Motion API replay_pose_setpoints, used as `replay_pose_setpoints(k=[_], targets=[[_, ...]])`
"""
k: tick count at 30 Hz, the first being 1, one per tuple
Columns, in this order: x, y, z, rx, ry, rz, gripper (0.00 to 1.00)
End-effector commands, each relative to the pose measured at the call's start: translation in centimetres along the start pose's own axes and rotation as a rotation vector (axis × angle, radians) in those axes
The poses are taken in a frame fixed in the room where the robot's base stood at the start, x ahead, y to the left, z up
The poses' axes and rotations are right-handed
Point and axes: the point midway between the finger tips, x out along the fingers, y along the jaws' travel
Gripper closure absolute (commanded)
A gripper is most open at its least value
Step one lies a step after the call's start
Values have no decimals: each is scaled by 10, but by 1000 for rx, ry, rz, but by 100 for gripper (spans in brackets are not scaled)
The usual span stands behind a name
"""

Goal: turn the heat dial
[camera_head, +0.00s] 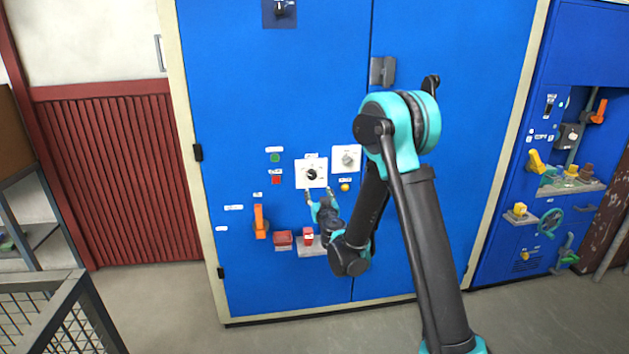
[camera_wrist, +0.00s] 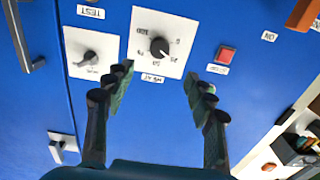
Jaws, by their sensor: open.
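The heat dial (camera_head: 311,174) is a round black knob on a square white plate (camera_head: 302,184) on the blue cabinet. In the wrist view the dial (camera_wrist: 159,47) shows upside down with printed marks around it and a HEAT label. My gripper (camera_head: 319,195) is just below the plate in the head view. In the wrist view my gripper (camera_wrist: 160,76) is open, its two fingers spread wide with nothing between them. The dial lies beyond the fingertips, roughly centred between them. The fingers appear apart from the knob.
A second knob on a white plate (camera_head: 346,158) sits beside the dial. A red button (camera_head: 276,180), a green button (camera_head: 275,157) and a yellow button (camera_head: 345,187) are close by. An orange lever (camera_head: 260,221) and a small ledge with red parts (camera_head: 283,239) stand lower.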

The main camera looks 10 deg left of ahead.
Motion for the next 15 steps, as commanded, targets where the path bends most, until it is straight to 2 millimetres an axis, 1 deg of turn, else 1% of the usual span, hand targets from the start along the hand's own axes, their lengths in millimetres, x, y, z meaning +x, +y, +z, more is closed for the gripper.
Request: replay_pose_setpoints(k=[1, 6, 15], targets=[[11, 1, 0, 0, 0, 1, 45], [45, 1, 0, 0, 0, 1, 45], [100, 1, 0, 0, 0, 2, 45]])
